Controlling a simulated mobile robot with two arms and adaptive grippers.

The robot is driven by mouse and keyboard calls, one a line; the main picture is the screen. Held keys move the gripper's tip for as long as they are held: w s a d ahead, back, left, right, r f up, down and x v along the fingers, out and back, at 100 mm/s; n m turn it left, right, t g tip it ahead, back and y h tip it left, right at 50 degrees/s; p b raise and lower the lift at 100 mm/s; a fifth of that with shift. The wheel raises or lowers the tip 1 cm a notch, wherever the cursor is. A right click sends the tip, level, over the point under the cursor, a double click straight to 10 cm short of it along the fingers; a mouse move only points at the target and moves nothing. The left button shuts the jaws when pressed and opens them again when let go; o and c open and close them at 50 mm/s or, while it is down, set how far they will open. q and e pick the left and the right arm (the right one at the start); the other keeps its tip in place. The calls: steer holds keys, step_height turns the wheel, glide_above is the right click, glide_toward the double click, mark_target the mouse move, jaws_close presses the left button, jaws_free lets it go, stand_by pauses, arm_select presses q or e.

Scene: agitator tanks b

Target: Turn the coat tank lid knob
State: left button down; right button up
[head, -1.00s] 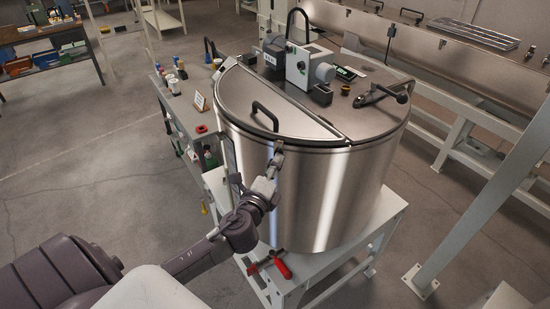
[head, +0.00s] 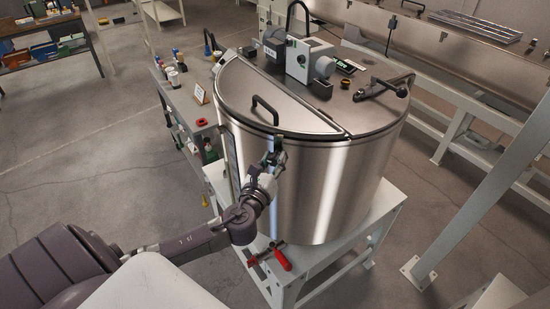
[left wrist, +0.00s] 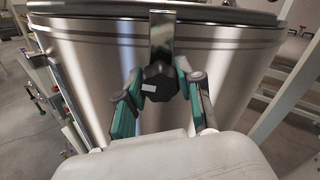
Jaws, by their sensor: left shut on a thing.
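The coat tank (head: 335,190) is a large shiny steel cylinder with a flat lid (head: 270,92) in two halves. The lid's front half has a black arched handle (head: 265,108). A black faceted knob (left wrist: 160,84) with a small white mark hangs on a metal strap at the tank's front, just below the rim. My left gripper (head: 272,160) is at the front wall below the rim. In the left wrist view its green-padded fingers are around the knob, one on each side, shut on it. In the head view the gripper hides the knob. My right gripper is not in view.
A motor unit (head: 308,60) and a black lever clamp (head: 390,87) are on top. A side bench (head: 190,105) with bottles stands left. A slanted post (head: 480,200) rises at right.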

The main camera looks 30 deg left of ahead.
arm_select(q)
steer(key=shift+m, duration=1)
steer(key=c, duration=0.7)
jaws_free()
